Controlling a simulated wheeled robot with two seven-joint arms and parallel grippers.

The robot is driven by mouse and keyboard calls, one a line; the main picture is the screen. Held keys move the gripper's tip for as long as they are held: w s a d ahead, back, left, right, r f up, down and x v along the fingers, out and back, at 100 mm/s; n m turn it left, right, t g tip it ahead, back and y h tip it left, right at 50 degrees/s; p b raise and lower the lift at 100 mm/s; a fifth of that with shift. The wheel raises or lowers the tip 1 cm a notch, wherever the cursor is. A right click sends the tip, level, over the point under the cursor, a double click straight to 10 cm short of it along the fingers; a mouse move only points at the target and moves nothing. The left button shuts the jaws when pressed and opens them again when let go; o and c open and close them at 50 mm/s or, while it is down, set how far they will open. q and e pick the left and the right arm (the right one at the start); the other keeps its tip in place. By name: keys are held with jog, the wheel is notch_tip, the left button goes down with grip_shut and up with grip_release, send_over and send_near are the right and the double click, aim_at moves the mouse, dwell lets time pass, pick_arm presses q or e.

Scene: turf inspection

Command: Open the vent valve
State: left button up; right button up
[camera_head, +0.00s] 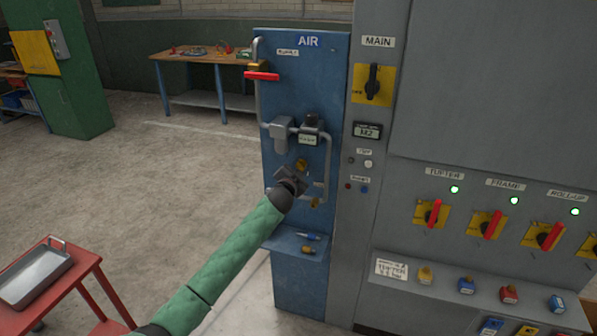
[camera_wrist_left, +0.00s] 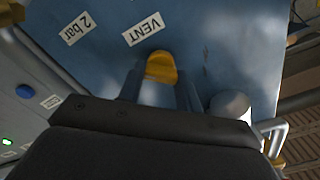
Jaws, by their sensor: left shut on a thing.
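The vent valve's yellow handle (camera_wrist_left: 161,68) sits between the two fingers of my left gripper (camera_wrist_left: 161,92) in the left wrist view, next to an upside-down VENT label (camera_wrist_left: 143,29). The gripper is shut on this handle. In the head view my left gripper (camera_head: 298,176) reaches the blue AIR panel (camera_head: 288,95) from the lower left. A yellow part (camera_head: 301,165), seemingly this handle, shows just above the jaws. The panel surface right behind the jaws is hidden. My right gripper is not in view.
A red lever (camera_head: 262,76) is at the panel's upper left, with grey pipes (camera_head: 327,160) around. A small blue shelf (camera_head: 283,243) holding small items is below. A grey cabinet (camera_head: 480,90) with red switches stands right. A red cart (camera_head: 75,290) is lower left; open floor lies between.

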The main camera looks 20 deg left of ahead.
pick_arm(q)
jog(key=shift+d+f+m, duration=0.1)
jog(key=shift+f+m, duration=0.05)
jog(key=shift+m, duration=2.3)
jog(key=shift+d+f+m, duration=0.1)
jog(key=shift+m, duration=2.35)
jog(key=o, duration=1)
jog(key=shift+s+a+b, duration=0.2)
jog(key=shift+s+b, duration=1.45)
jog(key=shift+s, duration=2.25)
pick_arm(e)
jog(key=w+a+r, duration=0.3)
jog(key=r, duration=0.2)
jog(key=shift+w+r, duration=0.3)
